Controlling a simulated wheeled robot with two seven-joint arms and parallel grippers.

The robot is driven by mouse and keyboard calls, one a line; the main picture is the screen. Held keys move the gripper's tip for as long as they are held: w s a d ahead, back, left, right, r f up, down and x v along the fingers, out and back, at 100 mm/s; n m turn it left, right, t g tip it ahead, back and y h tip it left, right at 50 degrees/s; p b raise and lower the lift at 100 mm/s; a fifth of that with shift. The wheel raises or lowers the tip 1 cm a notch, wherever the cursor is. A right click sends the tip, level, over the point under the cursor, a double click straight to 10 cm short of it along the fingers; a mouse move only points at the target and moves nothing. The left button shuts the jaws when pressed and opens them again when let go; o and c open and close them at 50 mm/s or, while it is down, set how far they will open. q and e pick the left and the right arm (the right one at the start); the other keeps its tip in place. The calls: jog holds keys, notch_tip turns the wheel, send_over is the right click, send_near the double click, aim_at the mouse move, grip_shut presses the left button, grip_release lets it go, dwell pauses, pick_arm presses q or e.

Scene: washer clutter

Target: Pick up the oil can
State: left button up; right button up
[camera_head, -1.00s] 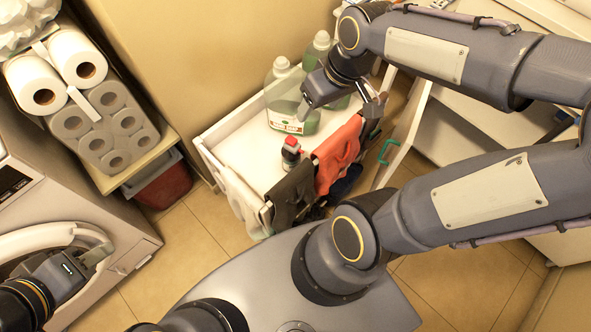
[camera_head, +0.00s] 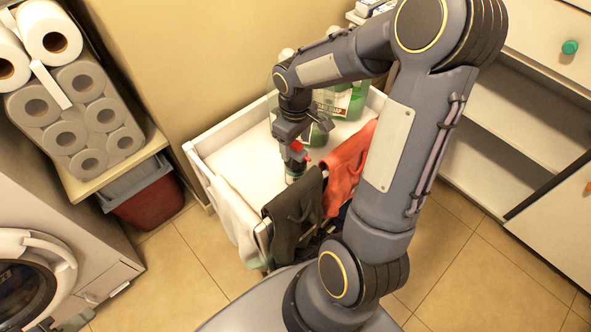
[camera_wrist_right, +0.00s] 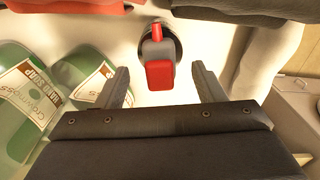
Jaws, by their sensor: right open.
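The oil can (camera_head: 293,172) is a small can with a red top, standing on the white cart's top.
Green soap bottles (camera_wrist_right: 82,85) stand close beside the can on the cart (camera_head: 231,172). A dark cloth (camera_head: 293,212) and a red cloth (camera_head: 347,168) hang over the near edge. Paper rolls (camera_head: 85,115) and a washer (camera_head: 70,225) are at left. The cart's left part is clear.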

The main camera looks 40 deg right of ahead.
aim_at(295, 166)
notch_tip(295, 166, down, 3)
jog(key=shift+r+b, duration=0.1)
jog(key=shift+b, duration=0.25)
jog(key=shift+r, duration=0.1)
jog(key=shift+c, duration=0.3)
grip_shut()
